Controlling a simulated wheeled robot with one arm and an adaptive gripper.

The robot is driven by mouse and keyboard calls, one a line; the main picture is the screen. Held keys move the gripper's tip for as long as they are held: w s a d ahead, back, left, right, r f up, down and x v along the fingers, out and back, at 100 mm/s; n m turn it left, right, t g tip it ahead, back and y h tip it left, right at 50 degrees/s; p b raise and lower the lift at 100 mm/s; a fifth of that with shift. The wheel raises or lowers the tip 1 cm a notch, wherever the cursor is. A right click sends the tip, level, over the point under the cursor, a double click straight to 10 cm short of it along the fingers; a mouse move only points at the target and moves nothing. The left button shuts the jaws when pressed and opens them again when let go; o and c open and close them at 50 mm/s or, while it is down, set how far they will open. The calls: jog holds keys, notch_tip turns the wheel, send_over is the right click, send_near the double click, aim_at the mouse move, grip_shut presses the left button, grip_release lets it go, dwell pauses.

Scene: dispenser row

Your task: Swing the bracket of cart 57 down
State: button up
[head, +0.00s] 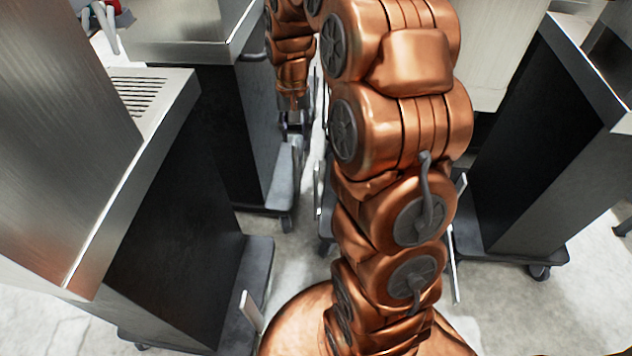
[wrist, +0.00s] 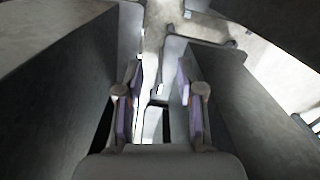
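Pale upright plates that look like brackets stand at cart bases: one at the front left (head: 251,310), one near the middle (head: 318,188). No cart number is legible, so I cannot tell which is cart 57.
Steel dispensers with dark sides flank the gap: a near left one (head: 165,215), one behind it (head: 232,130), and a right one (head: 540,140). Their wheeled bases stick out at floor level. Dark and grey cart sides stand close on both sides of the fingers. Concrete floor (head: 560,310) is clear at the front right.

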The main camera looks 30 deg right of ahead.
aim_at(316, 164)
jog(key=w+d+f+m+b, duration=0.1)
jog(key=w+d+f+b, duration=0.1)
jog(key=f, duration=0.5)
jog(key=w+d+f+m+b, duration=0.1)
jog(key=w+d+f+b, duration=0.2)
jog(key=d+f+b, duration=0.2)
jog(key=w+d+f+m+b, duration=0.1)
jog(key=w+d+f+b, duration=0.2)
jog(key=f, duration=0.7)
jog(key=shift+d+f+b, duration=0.2)
jog(key=shift+d+b, duration=0.3)
jog(key=shift+d, duration=0.25)
notch_tip(316, 164, down, 8)
jog(key=shift+r+b, duration=0.25)
jog(key=shift+b, duration=0.5)
jog(key=shift+c, duration=0.4)
grip_shut()
